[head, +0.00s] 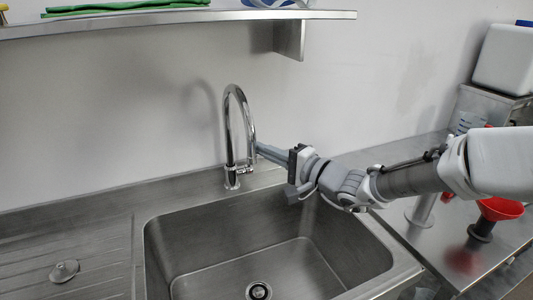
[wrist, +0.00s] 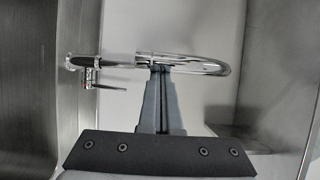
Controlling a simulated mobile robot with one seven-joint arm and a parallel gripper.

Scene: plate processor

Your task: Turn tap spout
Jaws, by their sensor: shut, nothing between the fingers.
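The chrome tap (head: 231,160) stands behind the sink, its tall curved spout (head: 240,95) arching up and over. In the wrist view the spout (wrist: 205,64) runs sideways across the top of the fingers. My gripper (head: 259,148) reaches in from the right, its fingers shut and empty. In the wrist view the closed fingertips (wrist: 160,68) are at the spout, touching it or very close. The tap's small lever (head: 243,170) sits low on its right side, and it also shows in the wrist view (wrist: 88,80).
The steel sink basin (head: 265,235) lies below, empty, with a drain (head: 258,291). A shelf (head: 180,18) hangs above the tap. A drainboard with a plug (head: 64,271) is at left. A red funnel (head: 500,208) and white container (head: 504,58) are at right.

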